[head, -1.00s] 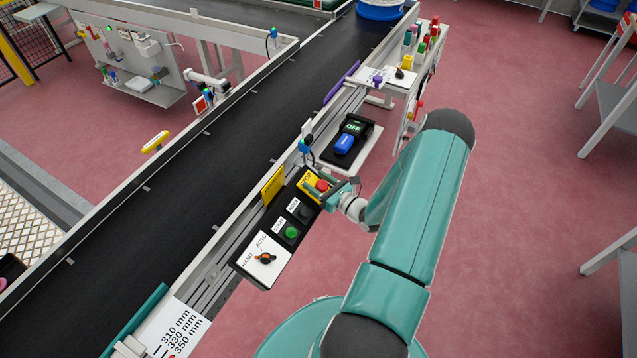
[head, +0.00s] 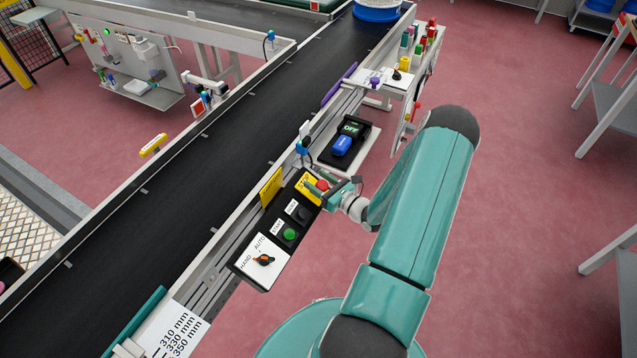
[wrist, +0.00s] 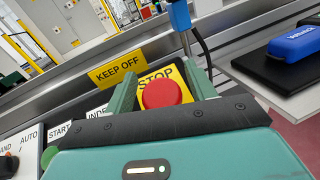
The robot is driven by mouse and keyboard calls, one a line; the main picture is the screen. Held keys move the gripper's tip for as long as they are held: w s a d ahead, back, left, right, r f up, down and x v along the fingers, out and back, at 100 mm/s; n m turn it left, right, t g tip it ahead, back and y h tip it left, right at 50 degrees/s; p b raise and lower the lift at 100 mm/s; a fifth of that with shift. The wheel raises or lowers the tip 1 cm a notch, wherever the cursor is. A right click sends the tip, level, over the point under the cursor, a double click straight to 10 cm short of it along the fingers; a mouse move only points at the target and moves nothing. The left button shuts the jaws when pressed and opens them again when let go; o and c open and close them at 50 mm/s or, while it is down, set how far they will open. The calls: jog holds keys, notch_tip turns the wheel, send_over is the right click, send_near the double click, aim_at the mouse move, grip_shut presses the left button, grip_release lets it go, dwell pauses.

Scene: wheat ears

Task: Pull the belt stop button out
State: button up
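The belt stop button (head: 322,186) is a red mushroom cap on a yellow STOP plate, at the far end of the black control panel. It also shows in the wrist view (wrist: 162,94). My gripper (head: 329,188) is at the button. In the wrist view my gripper (wrist: 160,84) has its two green fingers apart, one on each side of the red cap. Yellow plate shows between the fingers and the cap, so I see no clear grip. The cap's underside and stem are hidden.
The panel also carries a black button (head: 304,213), a green START button (head: 290,235) and a HAND/AUTO selector (head: 264,260). A yellow KEEP OFF sign (wrist: 118,73) stands beside it. A blue device (head: 342,146) lies on a shelf beyond. The conveyor belt (head: 190,180) runs behind.

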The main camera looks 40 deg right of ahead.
jog(key=shift+w+f, duration=0.1)
jog(key=s+d, duration=0.1)
jog(key=s, duration=1.2)
jog(key=shift+s+d, duration=0.3)
jog(key=shift+s, duration=0.1)
